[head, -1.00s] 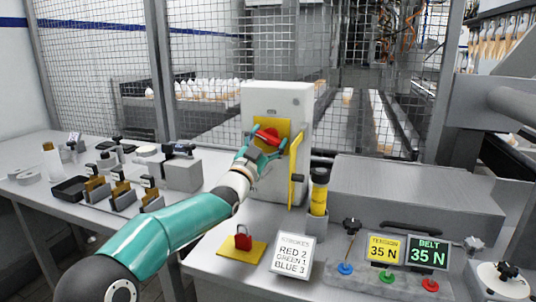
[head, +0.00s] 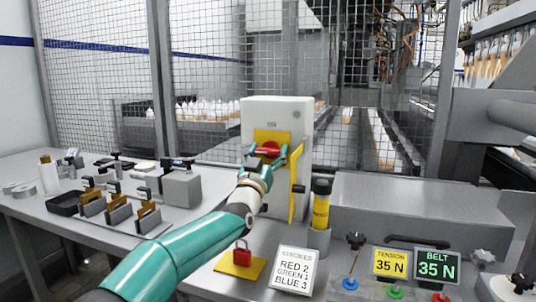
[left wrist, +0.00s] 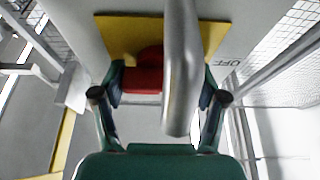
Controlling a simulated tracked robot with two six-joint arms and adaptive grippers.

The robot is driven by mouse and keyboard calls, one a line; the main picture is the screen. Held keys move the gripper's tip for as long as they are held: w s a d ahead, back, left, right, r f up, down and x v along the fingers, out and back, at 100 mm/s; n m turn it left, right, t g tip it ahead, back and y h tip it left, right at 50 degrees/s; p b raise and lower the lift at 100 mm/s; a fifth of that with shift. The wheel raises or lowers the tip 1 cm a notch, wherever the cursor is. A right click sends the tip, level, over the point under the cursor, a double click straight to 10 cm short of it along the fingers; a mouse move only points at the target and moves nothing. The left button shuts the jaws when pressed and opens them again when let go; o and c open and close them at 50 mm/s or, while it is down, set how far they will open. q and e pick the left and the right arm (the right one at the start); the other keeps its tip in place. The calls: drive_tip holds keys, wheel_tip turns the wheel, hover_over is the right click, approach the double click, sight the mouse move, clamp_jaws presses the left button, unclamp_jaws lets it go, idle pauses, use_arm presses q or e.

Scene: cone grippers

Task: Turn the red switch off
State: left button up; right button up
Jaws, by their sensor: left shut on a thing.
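The red switch (head: 270,146) is a rotary handle on a yellow plate (head: 263,134), on the front of a white-grey box (head: 292,113). Its handle lies about level in the head view. My left gripper (head: 267,154) is shut on it, one finger on each side. In the left wrist view the red handle (left wrist: 141,80) sits between the fingers (left wrist: 162,92); a blurred grey bar (left wrist: 182,75) hides its right part. Letters that seem to read OFF (left wrist: 235,65) stand right of the yellow plate. My right gripper is out of view.
A yellow door or flap (head: 297,190) stands out at the box's right. A yellow cylinder (head: 320,205) stands beside it. A red padlock (head: 242,254) rests on a yellow mat (head: 230,268). A strokes sign (head: 293,268) and tension (head: 390,262) and belt (head: 437,265) displays are in front.

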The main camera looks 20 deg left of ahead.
use_arm(q)
drive_tip(key=shift+w+d+f, duration=0.1)
drive_tip(key=shift+f, duration=0.3)
drive_tip(key=o, duration=1)
drive_tip(key=shift+o, duration=0.8)
drive_tip(key=shift+r, duration=0.25)
drive_tip(key=v, duration=0.7)
drive_tip(key=shift+s, duration=0.3)
